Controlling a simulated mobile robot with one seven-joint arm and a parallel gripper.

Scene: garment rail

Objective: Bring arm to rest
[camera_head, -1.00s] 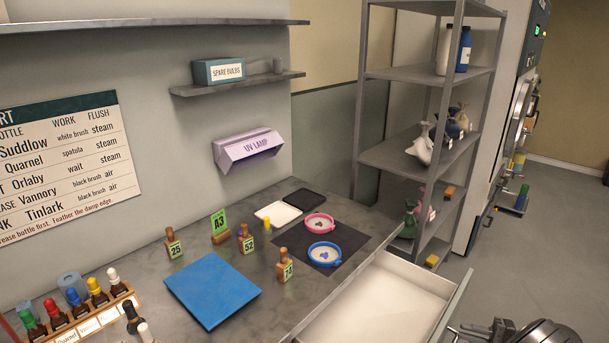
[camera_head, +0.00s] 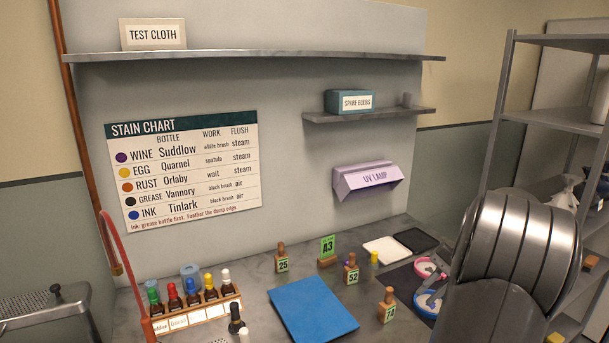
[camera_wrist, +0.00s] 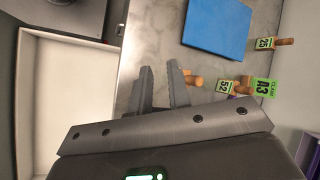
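My gripper (camera_wrist: 161,76) shows in the wrist view above the grey counter (camera_wrist: 155,40). Its two fingers are apart, with bare counter between them and nothing held. The blue mat (camera_wrist: 216,25) and the numbered wooden markers lie beyond and to the right of the fingers. In the head view my arm fills the lower right and partly covers the blue-rimmed dish (camera_head: 423,306) and the pink-rimmed dish (camera_head: 424,268). I cannot clearly make out the gripper in the head view.
An open, pale, empty-looking drawer (camera_wrist: 70,100) lies left of my gripper. A bottle rack (camera_head: 205,316), the blue mat (camera_head: 312,312) and numbered markers stand on the counter. The UV lamp (camera_head: 367,179) is on the wall. A metal shelf unit (camera_head: 570,122) stands at the right.

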